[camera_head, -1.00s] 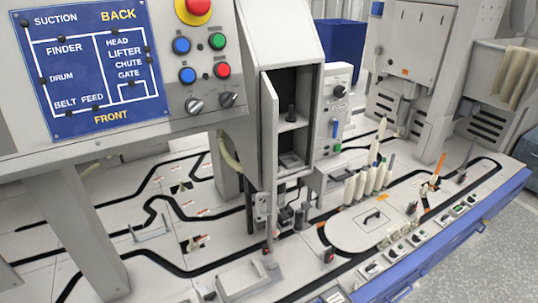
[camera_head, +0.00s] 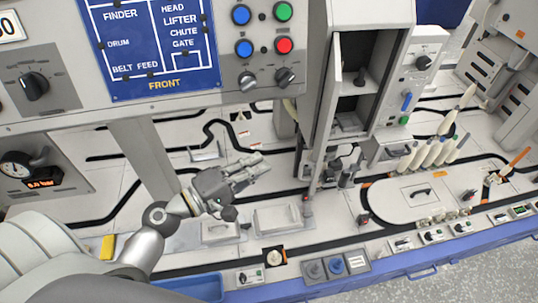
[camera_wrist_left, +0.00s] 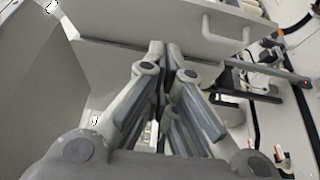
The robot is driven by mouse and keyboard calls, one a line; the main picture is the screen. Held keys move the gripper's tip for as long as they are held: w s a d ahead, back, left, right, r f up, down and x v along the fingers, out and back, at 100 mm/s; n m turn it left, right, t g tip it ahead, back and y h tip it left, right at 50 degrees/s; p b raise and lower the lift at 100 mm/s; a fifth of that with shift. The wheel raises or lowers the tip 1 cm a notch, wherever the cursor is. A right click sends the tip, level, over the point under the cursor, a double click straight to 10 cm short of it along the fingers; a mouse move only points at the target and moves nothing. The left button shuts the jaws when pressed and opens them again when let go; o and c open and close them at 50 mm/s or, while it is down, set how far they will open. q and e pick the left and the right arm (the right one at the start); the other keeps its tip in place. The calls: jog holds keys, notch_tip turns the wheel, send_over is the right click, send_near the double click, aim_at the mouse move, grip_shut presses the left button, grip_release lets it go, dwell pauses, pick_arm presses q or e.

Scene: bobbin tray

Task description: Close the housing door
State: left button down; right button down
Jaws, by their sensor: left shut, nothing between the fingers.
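The housing door (camera_head: 328,105) is a narrow light-grey panel seen almost edge-on in the head view. It stands open at the left side of the tall housing (camera_head: 383,15), whose dark, shelved inside (camera_head: 362,80) shows. My left gripper (camera_head: 261,163) is shut and empty, to the left of the door's lower end and apart from it. In the left wrist view the closed fingertips (camera_wrist_left: 165,48) point towards a grey surface with a bar handle (camera_wrist_left: 235,33); I cannot tell whether they touch it. My right gripper is not in view.
The control panel (camera_head: 235,70) overhangs the deck behind my left gripper. A support post (camera_head: 142,155) stands to its left. Several white bobbins (camera_head: 432,152) stand right of the housing. A low grey block (camera_head: 278,217) lies just in front of the gripper.

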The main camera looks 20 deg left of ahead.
pick_arm(q)
jog(key=w+d+p, duration=0.4)
jog(key=w+d, duration=0.4)
jog(key=shift+d, duration=0.15)
dwell(0.4)
